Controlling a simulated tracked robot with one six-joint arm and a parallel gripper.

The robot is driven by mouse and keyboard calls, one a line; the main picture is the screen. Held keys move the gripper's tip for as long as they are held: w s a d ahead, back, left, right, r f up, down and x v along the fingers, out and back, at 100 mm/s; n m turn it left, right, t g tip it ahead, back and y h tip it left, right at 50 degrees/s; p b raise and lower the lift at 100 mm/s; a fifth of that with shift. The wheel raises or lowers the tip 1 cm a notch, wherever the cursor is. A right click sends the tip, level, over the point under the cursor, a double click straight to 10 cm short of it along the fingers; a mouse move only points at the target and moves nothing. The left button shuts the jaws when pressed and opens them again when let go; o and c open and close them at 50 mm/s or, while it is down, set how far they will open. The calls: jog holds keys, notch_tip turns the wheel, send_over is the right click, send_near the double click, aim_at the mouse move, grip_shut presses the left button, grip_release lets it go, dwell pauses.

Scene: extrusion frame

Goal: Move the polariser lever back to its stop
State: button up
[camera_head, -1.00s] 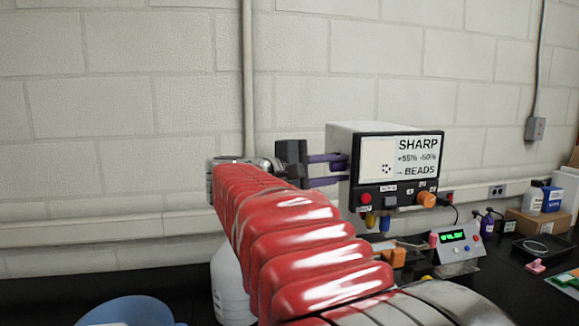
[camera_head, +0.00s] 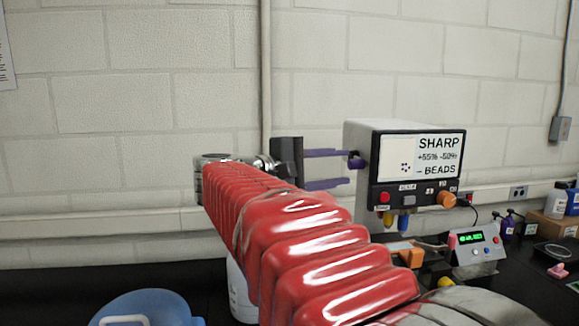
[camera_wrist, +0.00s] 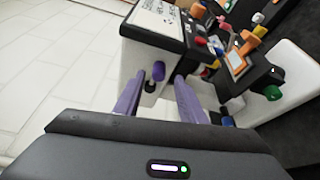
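The grey-white box (camera_head: 361,140) stands at the centre right with a black front panel and a screen reading SHARP and BEADS. On its left side is a small purple knob on a dark mount, which I take for the polariser lever (camera_head: 356,163); it also shows in the wrist view (camera_wrist: 158,71), beside a dark slot. My gripper (camera_head: 348,168) is open and empty, with two purple fingers left of the box. In the wrist view, the knob appears between the two finger lines, just beyond the tips (camera_wrist: 158,82). I see no contact with it.
The front panel has a red button (camera_head: 384,197) and an orange knob (camera_head: 446,199). A small control unit with a green display (camera_head: 477,250) and bottles stand to the right. A blue lidded container (camera_head: 150,308) is at lower left. The wall (camera_head: 130,100) is close behind.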

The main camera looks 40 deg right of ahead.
jog(key=v, duration=0.8)
jog(key=shift+a, duration=0.35)
jog(key=shift+w, duration=0.15)
